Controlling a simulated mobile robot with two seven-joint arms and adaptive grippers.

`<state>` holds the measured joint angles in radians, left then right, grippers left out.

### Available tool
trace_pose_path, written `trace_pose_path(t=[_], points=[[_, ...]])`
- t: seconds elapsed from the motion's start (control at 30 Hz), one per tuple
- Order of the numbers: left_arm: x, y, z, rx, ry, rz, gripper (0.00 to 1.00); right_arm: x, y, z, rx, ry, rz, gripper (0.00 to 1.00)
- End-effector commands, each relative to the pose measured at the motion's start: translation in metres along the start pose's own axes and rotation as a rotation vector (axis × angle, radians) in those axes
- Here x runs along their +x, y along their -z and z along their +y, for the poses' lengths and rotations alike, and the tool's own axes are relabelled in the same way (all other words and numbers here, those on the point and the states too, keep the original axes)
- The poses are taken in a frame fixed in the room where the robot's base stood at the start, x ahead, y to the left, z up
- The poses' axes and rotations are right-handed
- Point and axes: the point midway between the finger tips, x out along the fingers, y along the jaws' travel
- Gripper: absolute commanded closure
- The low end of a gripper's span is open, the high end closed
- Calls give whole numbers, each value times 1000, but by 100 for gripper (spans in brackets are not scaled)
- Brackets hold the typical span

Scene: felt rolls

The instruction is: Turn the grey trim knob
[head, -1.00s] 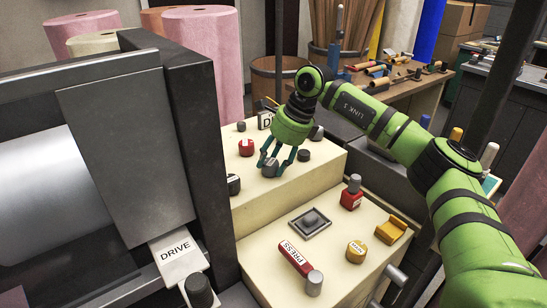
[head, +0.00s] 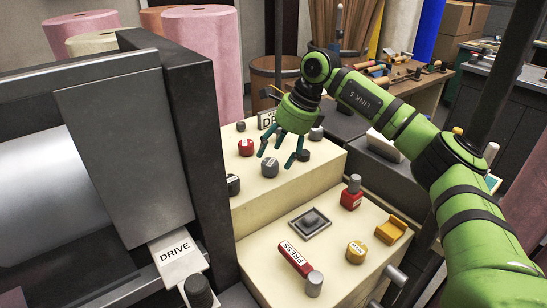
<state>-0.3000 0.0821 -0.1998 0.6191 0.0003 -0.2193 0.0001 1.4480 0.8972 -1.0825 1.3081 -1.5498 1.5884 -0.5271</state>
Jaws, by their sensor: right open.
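A grey knob (head: 269,168) with a pale mark on top stands on the cream upper panel (head: 290,192); I take it as the trim knob, though no trim label is readable. My right gripper (head: 276,160) hangs fingers down, just above and behind the knob. Its teal fingers are spread and hold nothing. The knob is in plain view and appears free of the fingers. My left gripper is not in view.
A red knob (head: 246,147), a dark knob (head: 303,155) and another grey knob (head: 316,132) stand close by. The lower panel carries a red PRESS lever (head: 295,259), a yellow knob (head: 356,251) and a red-based control (head: 351,196). A dark machine frame (head: 200,150) rises at left.

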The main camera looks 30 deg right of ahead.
Motion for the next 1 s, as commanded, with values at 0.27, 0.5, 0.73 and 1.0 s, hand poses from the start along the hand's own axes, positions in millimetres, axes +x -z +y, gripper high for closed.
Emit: trace_pose_path(t=[0.27, 0.5, 0.73, 1.0], points=[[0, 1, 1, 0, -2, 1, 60, -62, -1, -2, 1, 5, -5, 35], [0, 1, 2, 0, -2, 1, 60, -88, 0, -2, 1, 3, -4, 35], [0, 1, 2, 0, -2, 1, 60, -92, 0, -1, 1, 2, -3, 35], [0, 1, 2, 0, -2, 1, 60, -91, 0, -1, 1, 3, -3, 35]])
